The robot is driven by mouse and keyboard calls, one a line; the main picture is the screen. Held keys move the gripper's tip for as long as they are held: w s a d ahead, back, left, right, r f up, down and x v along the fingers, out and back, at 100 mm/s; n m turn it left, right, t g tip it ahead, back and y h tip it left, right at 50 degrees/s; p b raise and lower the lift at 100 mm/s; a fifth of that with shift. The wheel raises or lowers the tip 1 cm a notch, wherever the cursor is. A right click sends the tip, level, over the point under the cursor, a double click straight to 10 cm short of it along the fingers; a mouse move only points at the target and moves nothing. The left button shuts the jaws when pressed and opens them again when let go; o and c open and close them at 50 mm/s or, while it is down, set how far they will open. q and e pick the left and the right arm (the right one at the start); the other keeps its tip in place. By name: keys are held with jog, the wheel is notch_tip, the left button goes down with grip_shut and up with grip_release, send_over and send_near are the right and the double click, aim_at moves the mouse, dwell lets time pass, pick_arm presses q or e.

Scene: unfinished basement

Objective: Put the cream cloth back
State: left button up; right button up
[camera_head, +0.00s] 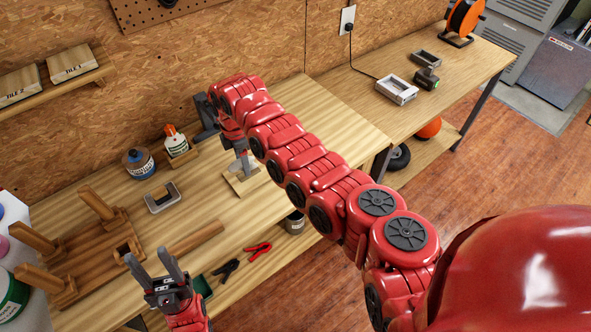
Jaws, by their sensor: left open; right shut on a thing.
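I cannot make out a cream cloth in this view. My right arm reaches across the bench, and its gripper (243,168) points down at a pale wooden block (235,187) lying on the bench top. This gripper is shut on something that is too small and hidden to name. The arm hides part of the bench around it. My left gripper (147,257) is open and empty, fingers up, over the front left of the bench, beside a wooden rack with angled pegs (82,258).
A second bench (455,60) at the right holds metal frames.

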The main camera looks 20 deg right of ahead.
jog(key=shift+d+r, duration=0.1)
jog(key=shift+d, duration=0.2)
jog(key=d+p, duration=0.2)
jog(key=d, duration=0.2)
jog(key=d+p, duration=0.2)
jog(key=d, duration=0.2)
jog(key=s+d+f+p, duration=0.1)
jog(key=d+p, duration=0.1)
jog(key=d, duration=0.3)
jog(key=shift+f+p, duration=0.1)
jog(key=shift+p, duration=0.2)
jog(key=d+p, duration=0.1)
jog(key=d, duration=0.1)
jog(key=shift+s+d+p, duration=0.15)
jog(key=shift+d+p, duration=0.2)
notch_tip(320, 180, down, 3)
jog(key=shift+s+a+p, duration=0.1)
jog(key=shift+a+p, duration=0.05)
jog(key=shift+p, duration=0.15)
jog(key=shift+f, duration=0.15)
jog(key=shift+p, duration=0.3)
jog(key=shift+f, duration=0.15)
